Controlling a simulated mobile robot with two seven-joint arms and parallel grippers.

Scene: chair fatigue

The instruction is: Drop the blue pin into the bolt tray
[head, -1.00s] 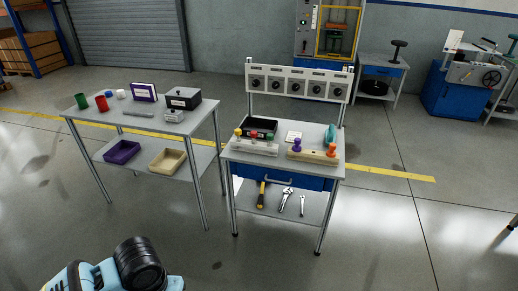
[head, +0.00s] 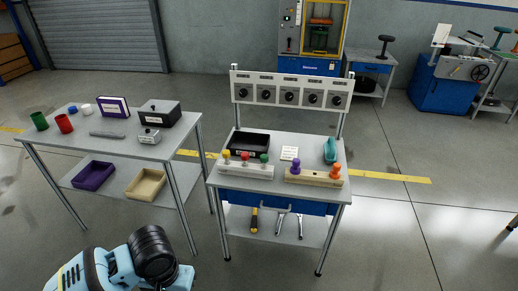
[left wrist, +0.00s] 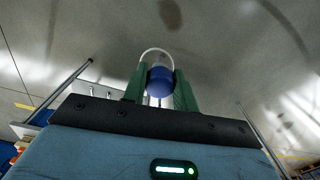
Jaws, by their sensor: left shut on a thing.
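My left gripper (left wrist: 158,75) shows in the left wrist view with its two green fingers shut on the blue pin (left wrist: 160,82). Only the pin's rounded blue part shows clearly, with a pale curved band behind it. In the head view only part of my left arm (head: 120,268) shows at the bottom left; the gripper and pin are out of that picture. A black open tray (head: 246,154), which looks like the bolt tray, sits on the back left of the workbench top, well away from my arm. My right gripper is not in view.
On the workbench (head: 283,212) stand a holder with coloured knobs (head: 245,170) and a wooden block (head: 314,178) with purple and orange pins. A gauge panel (head: 290,90) rises behind. A second table (head: 100,145) with cups and boxes stands left. Floor in front is clear.

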